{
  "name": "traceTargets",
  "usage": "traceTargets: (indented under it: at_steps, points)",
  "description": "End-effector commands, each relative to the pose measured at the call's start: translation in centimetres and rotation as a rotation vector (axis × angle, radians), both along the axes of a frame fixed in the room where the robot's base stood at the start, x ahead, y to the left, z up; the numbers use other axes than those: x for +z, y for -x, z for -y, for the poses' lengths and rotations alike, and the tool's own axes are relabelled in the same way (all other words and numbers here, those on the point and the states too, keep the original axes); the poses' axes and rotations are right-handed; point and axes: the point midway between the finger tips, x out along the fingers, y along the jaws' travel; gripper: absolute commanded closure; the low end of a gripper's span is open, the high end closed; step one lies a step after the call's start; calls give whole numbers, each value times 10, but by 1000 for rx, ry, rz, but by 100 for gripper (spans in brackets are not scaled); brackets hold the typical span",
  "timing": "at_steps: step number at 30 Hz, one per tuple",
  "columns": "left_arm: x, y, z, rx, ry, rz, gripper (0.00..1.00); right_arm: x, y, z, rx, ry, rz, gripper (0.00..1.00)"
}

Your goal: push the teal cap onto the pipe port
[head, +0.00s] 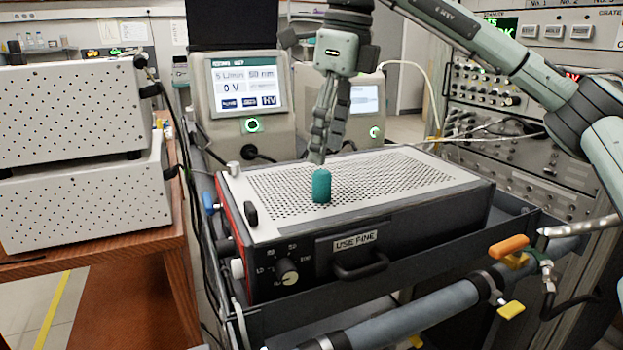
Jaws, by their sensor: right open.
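The teal cap (322,186) stands upright on the perforated top of a black-fronted instrument box (270,228). My right gripper (322,152) comes down from above, with its fingertips just above and behind the cap. Its fingers are open and nearly line up in this view, so the gap between them is hard to see. The cap stands free of the fingers as far as I can see. A short silver stub (233,168) rises from the box's back left corner; I cannot tell whether it is the pipe port. My left gripper is not in view.
A grey pipe (410,318) with orange and yellow handles runs along the front. Two monitor units (236,92) stand behind the box. White perforated cases (75,115) sit on a wooden table at left. An instrument rack is at right. Black cables hang left of the box.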

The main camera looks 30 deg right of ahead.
Motion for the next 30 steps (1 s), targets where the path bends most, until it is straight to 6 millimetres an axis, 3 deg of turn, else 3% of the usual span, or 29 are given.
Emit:
traceTargets:
  at_steps: [8, 13, 22, 30]
  points:
    - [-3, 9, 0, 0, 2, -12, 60, -35, -2, -4, 0, 1, -3, 43]
    - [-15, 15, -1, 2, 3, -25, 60, -58, -4, -8, 0, 0, -2, 43]
    - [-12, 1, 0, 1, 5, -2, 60, -66, -5, -8, -1, -1, 1, 43]
    - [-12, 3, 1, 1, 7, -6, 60, -65, -5, -8, -1, -2, 0, 74]
